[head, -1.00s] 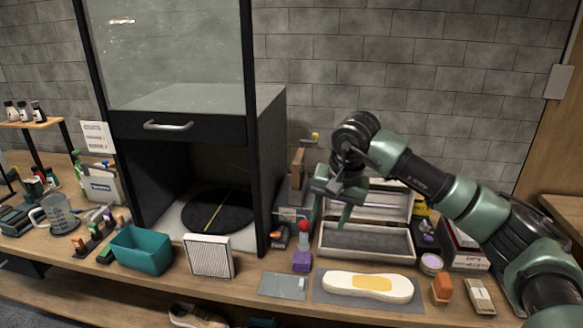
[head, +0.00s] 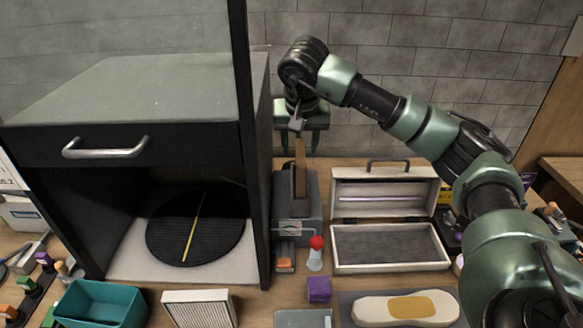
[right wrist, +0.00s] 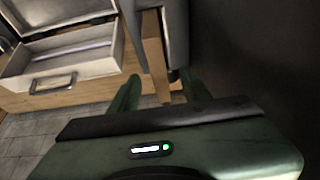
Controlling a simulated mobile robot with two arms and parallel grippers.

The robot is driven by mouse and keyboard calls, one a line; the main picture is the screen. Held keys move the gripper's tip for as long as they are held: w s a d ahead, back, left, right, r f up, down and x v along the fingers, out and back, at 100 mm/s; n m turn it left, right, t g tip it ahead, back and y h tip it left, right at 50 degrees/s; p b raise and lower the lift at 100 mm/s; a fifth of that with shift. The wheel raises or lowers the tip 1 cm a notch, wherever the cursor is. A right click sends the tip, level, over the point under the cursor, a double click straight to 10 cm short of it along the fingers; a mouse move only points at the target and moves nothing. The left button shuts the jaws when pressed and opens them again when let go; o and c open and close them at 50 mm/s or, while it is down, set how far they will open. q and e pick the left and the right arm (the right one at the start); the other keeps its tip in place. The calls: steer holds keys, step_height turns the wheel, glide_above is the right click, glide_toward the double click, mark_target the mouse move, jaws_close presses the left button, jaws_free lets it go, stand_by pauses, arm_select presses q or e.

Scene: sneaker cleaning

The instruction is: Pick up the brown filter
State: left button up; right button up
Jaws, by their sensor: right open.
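The brown filter (head: 300,168) is a thin upright slab standing in a grey box-shaped device (head: 298,215) right of the black cabinet. Its lower part is hidden in the device. My right gripper (head: 300,122) is at the filter's upper end, with its fingers pointing down. In the right wrist view, the brown filter (right wrist: 154,55) shows between the two green fingers of the right gripper (right wrist: 160,92). The jaws are apart, and I see no firm contact with the filter. My left gripper is not in view.
The black cabinet (head: 130,145) stands close on the left. An open white case (head: 390,268) lies to the right. A red-topped bottle (head: 315,255) and a purple block (head: 319,289) stand in front of the device. A teal bin (head: 100,305) is at front left.

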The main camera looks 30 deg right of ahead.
mark_target(300, 154)
steer(key=shift+w+d+f+p, duration=0.1)
steer(key=shift+d+f+p, duration=0.15)
steer(key=shift+f+p, duration=0.25)
steer(key=shift+w+d+f+p, duration=0.1)
steer(key=shift+d+f+p, duration=0.15)
steer(key=shift+f, duration=0.45)
steer(key=x, duration=0.1)
steer(key=p+x, duration=0.1)
steer(key=x, duration=0.1)
steer(key=shift+w+a+r, duration=0.1)
steer(key=shift+w, duration=0.1)
steer(key=shift+w+f, duration=0.2)
steer(key=shift+f, duration=0.45)
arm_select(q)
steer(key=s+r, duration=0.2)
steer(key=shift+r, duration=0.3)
arm_select(e)
steer(key=shift+f, duration=0.1)
jaws_close()
